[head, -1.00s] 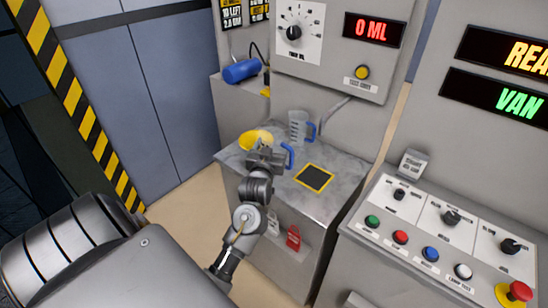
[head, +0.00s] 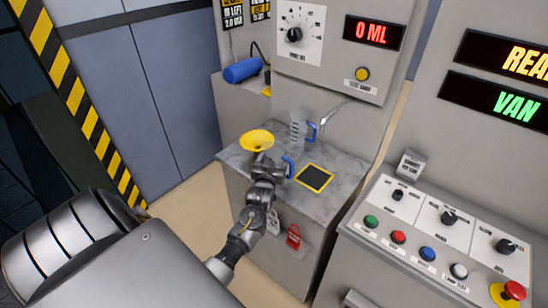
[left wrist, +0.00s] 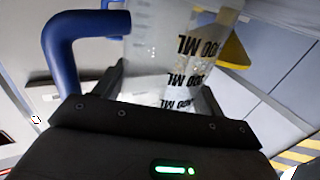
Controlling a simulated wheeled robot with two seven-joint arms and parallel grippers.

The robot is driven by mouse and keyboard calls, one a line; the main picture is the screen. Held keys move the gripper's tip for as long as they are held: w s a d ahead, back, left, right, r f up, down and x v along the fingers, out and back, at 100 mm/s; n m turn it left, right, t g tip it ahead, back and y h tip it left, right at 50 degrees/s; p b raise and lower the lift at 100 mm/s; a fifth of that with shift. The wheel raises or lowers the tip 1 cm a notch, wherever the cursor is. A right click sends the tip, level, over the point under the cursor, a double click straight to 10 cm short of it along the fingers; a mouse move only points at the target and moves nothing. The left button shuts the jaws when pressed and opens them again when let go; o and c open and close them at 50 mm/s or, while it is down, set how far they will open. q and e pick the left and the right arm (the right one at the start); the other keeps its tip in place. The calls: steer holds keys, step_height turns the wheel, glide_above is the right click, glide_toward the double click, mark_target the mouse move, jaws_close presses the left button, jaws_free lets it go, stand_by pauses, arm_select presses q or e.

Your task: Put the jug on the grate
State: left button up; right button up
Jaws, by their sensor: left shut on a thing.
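A clear jug (left wrist: 165,40) with black ML marks and a blue handle (left wrist: 75,55) sits between the fingers of my left gripper (left wrist: 160,95) in the left wrist view. In the head view my left gripper (head: 266,168) is shut on it, and mainly the jug's blue handle (head: 288,166) shows to the right; its body is mostly hidden. The grate (head: 314,178), a black square with a yellow border, lies on the grey bench to the right of the held jug. Whether the jug touches the bench I cannot tell. My right gripper is not in view.
A second clear jug (head: 297,128) with a blue handle stands at the back of the bench (head: 334,198), near a spout (head: 332,114). A yellow funnel-like thing (head: 256,140) is just behind my gripper. A control console (head: 430,230) stands to the right.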

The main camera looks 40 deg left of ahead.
arm_select(q)
steer(key=shift+f, duration=0.1)
steer(key=o, duration=1)
